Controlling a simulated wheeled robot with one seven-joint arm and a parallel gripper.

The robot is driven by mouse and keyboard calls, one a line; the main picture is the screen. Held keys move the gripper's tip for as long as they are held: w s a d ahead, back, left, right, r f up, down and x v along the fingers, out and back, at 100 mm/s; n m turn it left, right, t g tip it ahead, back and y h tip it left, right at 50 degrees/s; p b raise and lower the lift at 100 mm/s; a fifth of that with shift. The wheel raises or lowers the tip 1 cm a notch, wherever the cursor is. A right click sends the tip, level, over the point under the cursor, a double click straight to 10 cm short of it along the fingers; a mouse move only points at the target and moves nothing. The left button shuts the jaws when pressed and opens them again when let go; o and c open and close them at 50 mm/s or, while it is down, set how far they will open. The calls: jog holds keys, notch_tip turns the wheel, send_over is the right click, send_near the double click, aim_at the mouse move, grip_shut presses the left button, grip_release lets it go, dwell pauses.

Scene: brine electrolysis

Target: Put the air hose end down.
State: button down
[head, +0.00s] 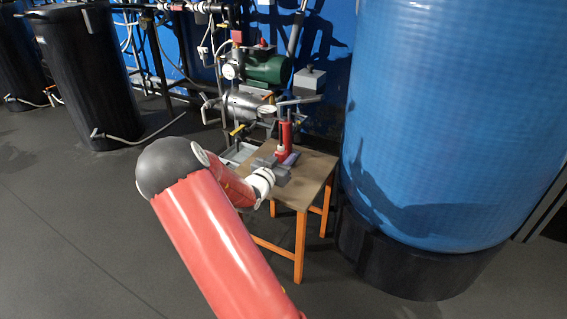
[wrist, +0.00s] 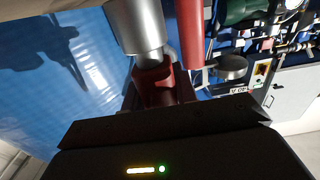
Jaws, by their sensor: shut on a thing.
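My gripper (head: 273,172) is low over the brown table top in the head view, just in front of a red upright cylinder (head: 285,137). In the wrist view, my gripper (wrist: 158,88) is shut around a dark red piece. A silver cylinder (wrist: 136,25) meets this piece at its far end. I take this to be the air hose end, but its shape is partly hidden by the gripper body. No trailing hose shows clearly. I cannot tell whether the held piece touches the table.
The small table (head: 318,170) has orange legs. A large blue tank (head: 450,110) stands close on its right. A green motor (head: 265,70) and pipework are behind. A black barrel (head: 85,80) stands at the left. The floor at front left is clear.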

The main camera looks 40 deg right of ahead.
jog(key=shift+f, duration=0.6)
jog(key=shift+f, duration=0.2)
jog(key=c, duration=1.1)
grip_release()
jog(key=shift+r, duration=0.1)
